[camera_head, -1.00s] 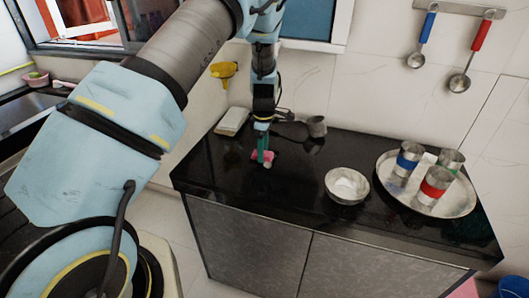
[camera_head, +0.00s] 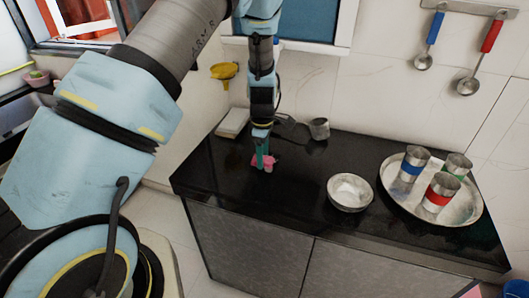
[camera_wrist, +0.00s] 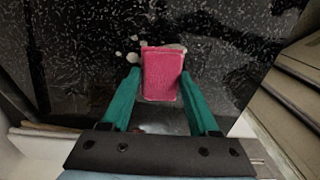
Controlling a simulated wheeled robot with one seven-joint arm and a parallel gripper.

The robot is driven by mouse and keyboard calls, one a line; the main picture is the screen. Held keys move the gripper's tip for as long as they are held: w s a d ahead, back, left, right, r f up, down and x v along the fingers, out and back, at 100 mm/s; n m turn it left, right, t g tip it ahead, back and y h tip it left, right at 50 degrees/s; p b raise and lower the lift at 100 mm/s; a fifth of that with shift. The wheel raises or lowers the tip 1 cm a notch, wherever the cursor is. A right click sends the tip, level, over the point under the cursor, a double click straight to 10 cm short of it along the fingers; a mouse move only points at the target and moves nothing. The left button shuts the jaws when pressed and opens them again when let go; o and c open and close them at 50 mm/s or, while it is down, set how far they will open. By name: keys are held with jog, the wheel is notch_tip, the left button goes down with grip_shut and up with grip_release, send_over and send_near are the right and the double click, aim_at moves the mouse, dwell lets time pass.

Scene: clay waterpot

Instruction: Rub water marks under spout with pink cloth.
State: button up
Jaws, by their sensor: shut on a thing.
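The pink cloth (camera_wrist: 162,76) is a small flat pad in the wrist view, between the two teal fingers of my gripper (camera_wrist: 160,88). The fingers are shut on its sides. Its far end lies over or just above the black counter; contact cannot be told. Pale whitish water marks (camera_wrist: 131,57) show on the counter to its left, and more pale edging shows at its far right corner. In the head view my gripper (camera_head: 262,159) points down at the counter's left part, with the cloth partly hidden by the fingers. No clay pot or spout is clearly visible.
On the black counter (camera_head: 300,170), a grey cup (camera_head: 319,128) stands behind my gripper to the right. A steel bowl (camera_head: 350,193) and a round tray (camera_head: 440,213) with three banded tumblers stand further right. A pale flat block (camera_head: 232,122) lies at the back left. Ladles hang above.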

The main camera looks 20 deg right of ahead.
aim_at(258, 175)
jog(key=shift+s+a+f, duration=0.15)
jog(key=shift+s+a, duration=0.75)
jog(key=shift+s, duration=0.1)
jog(key=shift+s+a+f, duration=0.1)
jog(key=shift+s+a, duration=0.75)
jog(key=shift+s, duration=0.1)
jog(key=shift+r, duration=0.1)
jog(key=shift+r+p, duration=2.5)
jog(key=shift+r, duration=0.4)
notch_tip(258, 175, up, 3)
jog(key=shift+p, duration=0.85)
